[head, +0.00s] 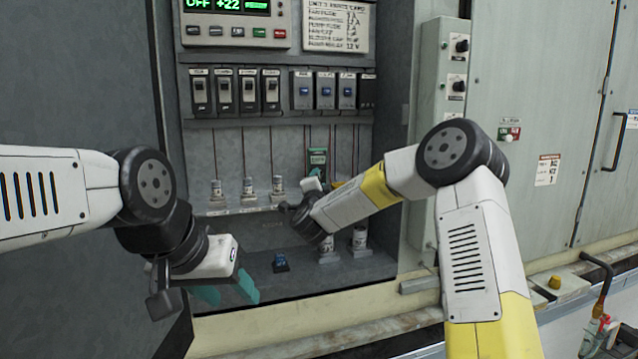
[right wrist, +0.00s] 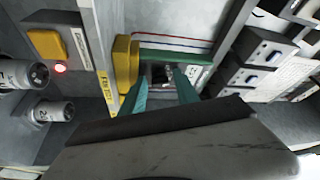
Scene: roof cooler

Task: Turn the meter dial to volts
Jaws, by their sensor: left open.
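The meter (head: 317,157) is a small green-cased device near the back wall of the open cabinet, above the shelf. In the right wrist view the meter (right wrist: 190,57) lies straight ahead, with a dark face partly covered by my fingers; I cannot make out the dial or its setting. My right gripper (right wrist: 160,75) has its two teal fingers apart, with the tips close in front of the meter's face; contact is not clear. Its hand mostly hides it in the head view. My left gripper (head: 226,292) is open and empty, low in front of the cabinet.
Breakers (head: 235,92) line the cabinet above. White cylindrical fuses (head: 248,187) stand on the shelf, and a small blue item (head: 281,262) lies below. A yellow block (right wrist: 122,65) sits just left of the meter in the right wrist view.

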